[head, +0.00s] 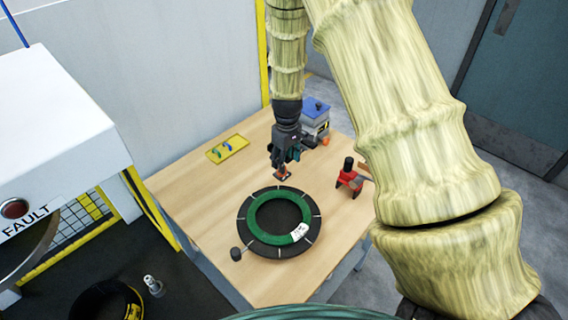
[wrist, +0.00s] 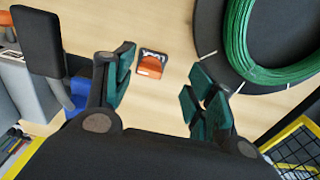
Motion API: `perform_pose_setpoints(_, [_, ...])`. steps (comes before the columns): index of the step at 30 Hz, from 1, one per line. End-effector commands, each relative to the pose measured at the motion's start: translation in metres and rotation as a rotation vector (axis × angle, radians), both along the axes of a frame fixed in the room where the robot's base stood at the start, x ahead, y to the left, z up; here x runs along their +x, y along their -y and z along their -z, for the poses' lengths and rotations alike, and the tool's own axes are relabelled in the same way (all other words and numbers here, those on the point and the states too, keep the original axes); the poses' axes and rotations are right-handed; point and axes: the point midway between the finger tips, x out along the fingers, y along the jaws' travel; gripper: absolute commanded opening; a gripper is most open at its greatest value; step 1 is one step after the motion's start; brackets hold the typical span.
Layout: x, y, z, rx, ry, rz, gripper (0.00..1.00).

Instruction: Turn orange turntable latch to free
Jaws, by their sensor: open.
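The orange latch (wrist: 150,66) sits on a small dark plate with pale markings on the table, just beyond my fingertips in the wrist view. In the head view the latch (head: 283,174) shows partly under my gripper, at the turntable's far edge. My gripper (head: 281,168) points down over it. In the wrist view my gripper (wrist: 160,84) is open, with nothing between its green-padded fingers. The black turntable (head: 252,239) carries a green coil (head: 257,205) with a white tag. The turntable (wrist: 207,40) is also at upper right in the wrist view.
A red and black tool (head: 350,179) stands right of the turntable. A yellow tray (head: 227,149) with blue and green pieces lies at the back left. A grey and blue box (head: 315,118) stands behind my gripper. A white machine (head: 55,130) marked FAULT is at left.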

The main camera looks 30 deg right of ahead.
Motion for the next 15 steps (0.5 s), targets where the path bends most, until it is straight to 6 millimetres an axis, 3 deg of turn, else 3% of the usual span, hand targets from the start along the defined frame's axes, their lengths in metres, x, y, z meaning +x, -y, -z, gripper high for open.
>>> perform_pose_setpoints(6, [0.017, -0.001, 0.033, 0.000, -0.021, -0.002, 0.55])
perform_pose_setpoints(15, [0.002, 0.001, 0.037, 0.000, -0.003, 0.001, 0.55])
